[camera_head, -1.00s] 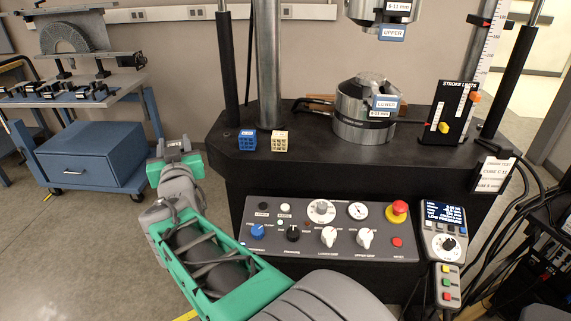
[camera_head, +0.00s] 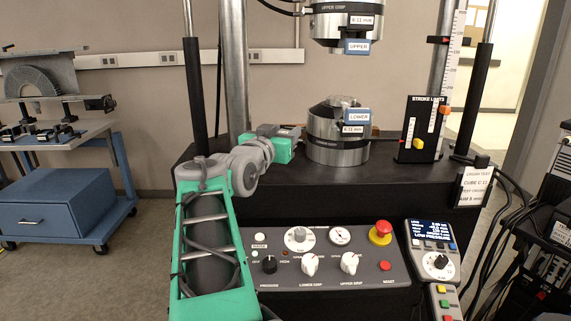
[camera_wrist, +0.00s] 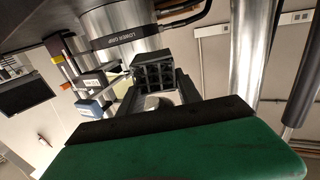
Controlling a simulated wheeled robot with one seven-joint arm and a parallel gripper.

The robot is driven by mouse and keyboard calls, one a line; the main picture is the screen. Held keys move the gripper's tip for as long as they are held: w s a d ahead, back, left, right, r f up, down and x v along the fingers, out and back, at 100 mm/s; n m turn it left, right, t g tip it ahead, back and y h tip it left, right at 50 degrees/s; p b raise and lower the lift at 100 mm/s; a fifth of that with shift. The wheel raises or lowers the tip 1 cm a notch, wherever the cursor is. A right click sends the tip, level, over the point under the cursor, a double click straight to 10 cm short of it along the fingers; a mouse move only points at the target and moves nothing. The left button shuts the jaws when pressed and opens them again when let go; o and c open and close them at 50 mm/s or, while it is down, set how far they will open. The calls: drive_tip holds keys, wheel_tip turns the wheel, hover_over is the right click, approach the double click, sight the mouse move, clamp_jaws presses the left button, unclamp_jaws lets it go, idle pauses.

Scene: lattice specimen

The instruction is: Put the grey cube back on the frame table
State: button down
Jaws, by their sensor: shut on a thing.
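The grey cube (camera_wrist: 152,77) is dark, with a grid of square holes. It sits between the fingertips of my gripper (camera_wrist: 158,90) in the wrist view, close to the lower grip's metal cylinder (camera_wrist: 112,20). In the head view my gripper (camera_head: 285,133) is over the left part of the black frame table (camera_head: 400,180), just left of the lower grip (camera_head: 337,152). The cube cannot be made out there. I cannot tell whether the cube touches the table.
The upper grip (camera_head: 345,28) hangs above the lower grip. A stroke limits panel (camera_head: 421,130) stands on the table's right. The control panel (camera_head: 325,255) with a red emergency button (camera_head: 380,233) is in front. A blue cart (camera_head: 60,200) stands at left.

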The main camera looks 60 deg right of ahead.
drive_tip(key=d+f, duration=0.1)
drive_tip(key=f, duration=0.1)
drive_tip(key=w+d+f, duration=0.1)
drive_tip(key=d+f, duration=0.1)
drive_tip(key=w+d+f+b, duration=0.1)
drive_tip(key=d+f, duration=0.1)
drive_tip(key=shift+f, duration=0.4)
drive_tip(key=shift+f+b, duration=0.3)
drive_tip(key=shift+f, duration=0.9)
drive_tip(key=shift+f, duration=0.1)
drive_tip(key=shift+f, duration=0.15)
drive_tip(key=c, duration=0.8)
unclamp_jaws()
drive_tip(key=shift+c, duration=0.2)
